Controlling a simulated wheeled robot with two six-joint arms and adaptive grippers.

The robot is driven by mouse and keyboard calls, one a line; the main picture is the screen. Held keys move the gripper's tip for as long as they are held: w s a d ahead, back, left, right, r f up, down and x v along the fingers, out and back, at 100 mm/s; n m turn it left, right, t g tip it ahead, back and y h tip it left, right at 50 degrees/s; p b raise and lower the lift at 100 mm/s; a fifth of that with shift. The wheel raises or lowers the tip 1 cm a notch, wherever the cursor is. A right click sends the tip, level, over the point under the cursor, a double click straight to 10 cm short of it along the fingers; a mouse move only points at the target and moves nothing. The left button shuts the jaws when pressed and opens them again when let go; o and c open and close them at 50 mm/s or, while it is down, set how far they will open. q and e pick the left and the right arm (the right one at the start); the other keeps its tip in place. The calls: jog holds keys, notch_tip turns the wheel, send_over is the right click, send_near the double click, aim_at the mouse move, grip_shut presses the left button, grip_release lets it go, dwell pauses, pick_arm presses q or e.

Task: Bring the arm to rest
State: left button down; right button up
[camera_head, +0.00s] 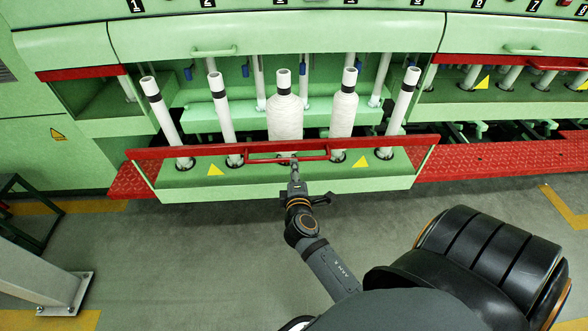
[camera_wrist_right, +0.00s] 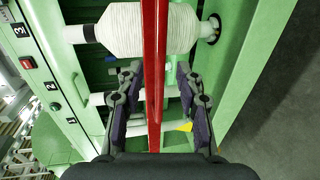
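My right gripper (camera_head: 293,167) reaches up to the red handle (camera_head: 262,158) on the front of the pulled-out green drawer (camera_head: 300,187). In the right wrist view the fingers (camera_wrist_right: 157,92) are open, one on each side of a red bar (camera_wrist_right: 154,40). Gaps show between the bar and both fingers, so the gripper is not closed on it. My left gripper is not in view.
Several white tubes stand in the drawer; the middle one (camera_head: 286,118) and the one right of it (camera_head: 343,112) carry yarn. A red-edged green machine spans the back. A grey post (camera_head: 40,280) stands lower left. Grey floor (camera_head: 200,260) before the drawer is clear.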

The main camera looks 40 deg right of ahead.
dwell(0.3)
